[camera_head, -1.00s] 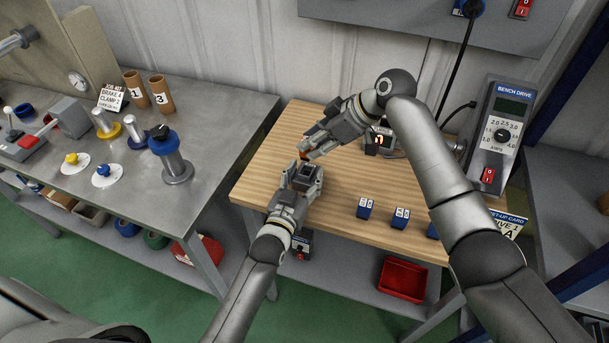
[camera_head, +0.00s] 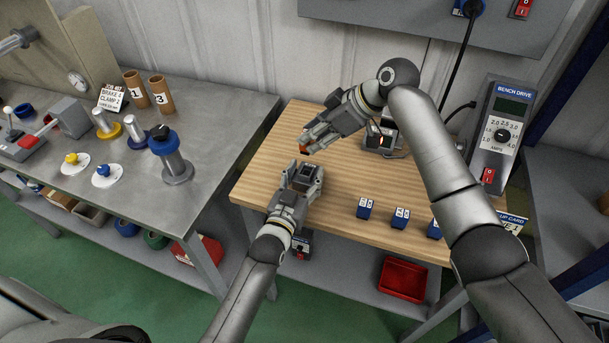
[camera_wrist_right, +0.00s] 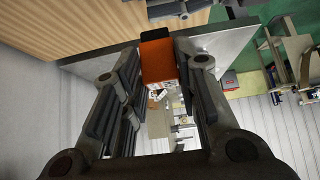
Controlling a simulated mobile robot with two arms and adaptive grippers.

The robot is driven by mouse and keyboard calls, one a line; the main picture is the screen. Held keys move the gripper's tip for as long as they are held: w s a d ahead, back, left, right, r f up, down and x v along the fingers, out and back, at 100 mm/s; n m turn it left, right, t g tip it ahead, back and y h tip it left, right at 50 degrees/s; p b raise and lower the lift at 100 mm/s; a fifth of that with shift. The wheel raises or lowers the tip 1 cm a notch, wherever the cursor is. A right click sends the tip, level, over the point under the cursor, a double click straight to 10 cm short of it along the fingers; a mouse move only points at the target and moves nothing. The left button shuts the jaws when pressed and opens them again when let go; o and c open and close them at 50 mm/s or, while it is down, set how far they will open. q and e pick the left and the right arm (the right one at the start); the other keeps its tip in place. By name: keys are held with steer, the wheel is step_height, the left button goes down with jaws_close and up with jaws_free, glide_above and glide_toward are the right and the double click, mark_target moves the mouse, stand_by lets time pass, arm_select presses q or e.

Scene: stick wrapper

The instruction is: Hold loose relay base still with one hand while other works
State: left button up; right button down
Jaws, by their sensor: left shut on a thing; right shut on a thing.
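The grey relay base (camera_head: 305,176) with a dark top sits near the left front edge of the wooden bench. My left gripper (camera_head: 306,181) is shut on it, with a finger on either side. My right gripper (camera_head: 309,145) is above and behind the base, apart from it. It is shut on a small orange block, a little of which shows in the head view (camera_head: 303,149). In the right wrist view the orange block (camera_wrist_right: 158,68) has a black end and sits between the fingertips (camera_wrist_right: 161,66). The base is not clearly visible there.
Several blue blocks, one of them here (camera_head: 365,208), stand along the bench front. The bench drive panel (camera_head: 501,125) is at right. A grey table (camera_head: 225,115) with spools adjoins at left.

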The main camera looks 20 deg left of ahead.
arm_select(q)
steer(key=o, duration=1.2)
steer(key=shift+o, duration=0.2)
steer(key=shift+s, duration=0.1)
steer(key=s+r+p, duration=0.4)
steer(key=s+p, duration=0.1)
steer(key=s, duration=1.2)
steer(key=shift+a+p, duration=0.3)
steer(key=shift+a, duration=0.05)
steer(key=shift+w, duration=0.15)
